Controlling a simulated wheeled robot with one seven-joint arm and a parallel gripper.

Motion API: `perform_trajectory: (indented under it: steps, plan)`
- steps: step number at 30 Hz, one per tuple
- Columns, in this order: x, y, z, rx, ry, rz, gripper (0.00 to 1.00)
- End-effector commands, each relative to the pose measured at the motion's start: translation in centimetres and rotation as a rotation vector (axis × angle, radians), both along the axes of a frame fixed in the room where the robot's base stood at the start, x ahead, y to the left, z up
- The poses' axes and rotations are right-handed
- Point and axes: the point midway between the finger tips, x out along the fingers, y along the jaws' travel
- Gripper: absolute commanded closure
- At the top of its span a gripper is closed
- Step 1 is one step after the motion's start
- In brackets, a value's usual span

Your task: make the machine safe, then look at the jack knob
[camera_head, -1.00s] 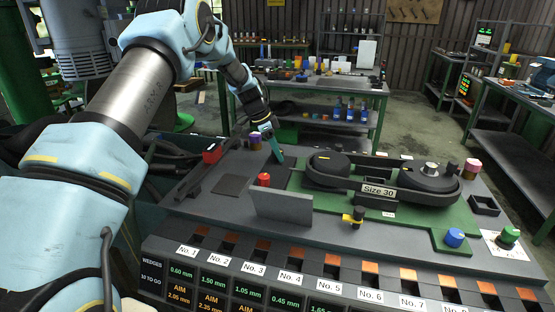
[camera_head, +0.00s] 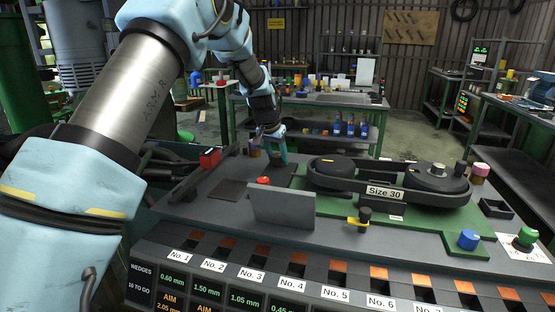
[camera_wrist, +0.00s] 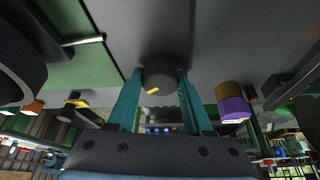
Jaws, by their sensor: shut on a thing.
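My gripper (camera_head: 277,154) reaches down at the back left of the machine's bench top. In the wrist view, its teal fingers (camera_wrist: 160,92) are shut on a dark round knob (camera_wrist: 158,72) with a yellow mark, one finger on each side. In the head view this knob (camera_head: 277,160) is small and partly hidden by the fingers. I cannot tell whether it is the jack knob. A red button (camera_head: 263,180) stands in front of it. A black knob with a yellow handle (camera_head: 364,216) stands in front of the "Size 30" plate (camera_head: 384,192).
A purple and tan cylinder (camera_head: 254,148) stands close left of the gripper; it also shows in the wrist view (camera_wrist: 233,102). A grey upright plate (camera_head: 282,208) is in front. Two black wheels (camera_head: 333,168) sit on the green plate. Blue (camera_head: 468,240) and green (camera_head: 525,237) knobs stand at right.

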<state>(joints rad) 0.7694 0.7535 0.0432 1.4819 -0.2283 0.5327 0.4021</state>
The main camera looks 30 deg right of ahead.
Motion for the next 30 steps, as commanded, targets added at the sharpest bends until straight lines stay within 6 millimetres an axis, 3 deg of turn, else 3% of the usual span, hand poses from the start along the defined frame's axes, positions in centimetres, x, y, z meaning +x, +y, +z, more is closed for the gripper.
perform_trajectory:
  steps: [30]
  plan:
    - [-0.03, -0.12, 0.13, 0.001, -0.003, 0.963, 1.0]
